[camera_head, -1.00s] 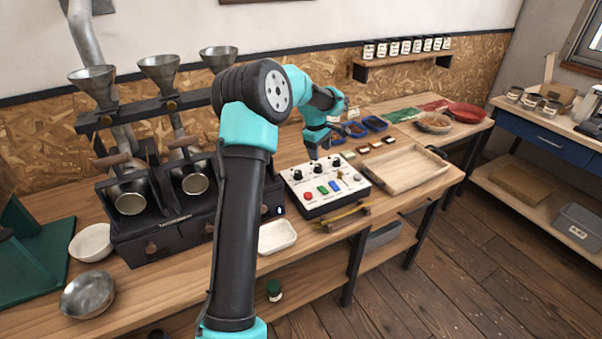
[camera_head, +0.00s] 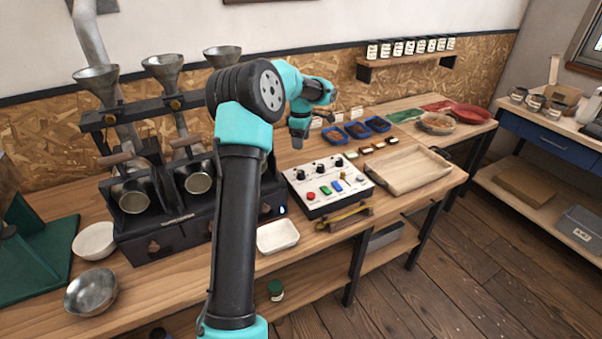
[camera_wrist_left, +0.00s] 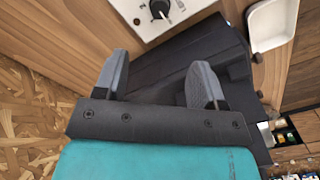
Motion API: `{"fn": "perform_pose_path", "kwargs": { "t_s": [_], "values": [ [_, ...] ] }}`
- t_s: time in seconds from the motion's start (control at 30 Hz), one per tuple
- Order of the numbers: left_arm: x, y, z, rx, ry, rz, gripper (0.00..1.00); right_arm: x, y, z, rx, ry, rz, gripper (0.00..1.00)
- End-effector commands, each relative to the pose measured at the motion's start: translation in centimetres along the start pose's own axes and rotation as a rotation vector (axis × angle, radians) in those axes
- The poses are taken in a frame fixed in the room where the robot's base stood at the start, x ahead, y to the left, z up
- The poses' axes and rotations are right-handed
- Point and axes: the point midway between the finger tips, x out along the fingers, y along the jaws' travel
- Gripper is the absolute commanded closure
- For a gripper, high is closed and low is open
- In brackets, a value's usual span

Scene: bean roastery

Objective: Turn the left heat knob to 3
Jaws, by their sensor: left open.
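The control panel (camera_head: 315,200) is a white-topped box on the bench, with a row of black knobs along its back and coloured buttons in front. The left heat knob (camera_head: 300,174) is the leftmost of the row; its exact setting is too small to read. My left gripper (camera_head: 298,147) is in the air, just behind and above this knob, not touching it. In the left wrist view its fingers (camera_wrist_left: 160,82) are apart with nothing between them. A black knob (camera_wrist_left: 158,9) on a corner of the white panel shows at the top edge there, beyond the fingertips. My right gripper is out of view.
The dark roaster (camera_head: 165,228) stands left of the panel. A white tray (camera_head: 268,238) lies in front-left, and it shows in the wrist view (camera_wrist_left: 258,40). A wooden tray (camera_head: 388,183) is to the right. Blue dishes (camera_head: 357,131) stand behind. A yellow-handled tool (camera_head: 345,217) lies in front.

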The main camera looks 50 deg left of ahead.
Motion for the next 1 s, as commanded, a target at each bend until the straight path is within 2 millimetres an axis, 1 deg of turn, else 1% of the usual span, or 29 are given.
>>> {"fn": "perform_pose_path", "kwargs": {
  "t_s": [0.1,0.7,0.8,1.0],
  "values": [
    [2.0,0.0,0.0,0.000,0.000,-0.003,0.36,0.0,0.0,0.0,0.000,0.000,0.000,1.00],
    [12.2,-0.1,0.0,0.000,-0.001,-0.002,0.36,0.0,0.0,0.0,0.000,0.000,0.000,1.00],
    [13.5,0.0,0.0,0.000,0.000,-0.001,0.36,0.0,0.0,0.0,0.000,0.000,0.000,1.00],
    [14.8,0.0,0.0,0.001,0.000,0.001,0.36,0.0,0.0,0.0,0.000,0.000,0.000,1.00]
  ]
}}
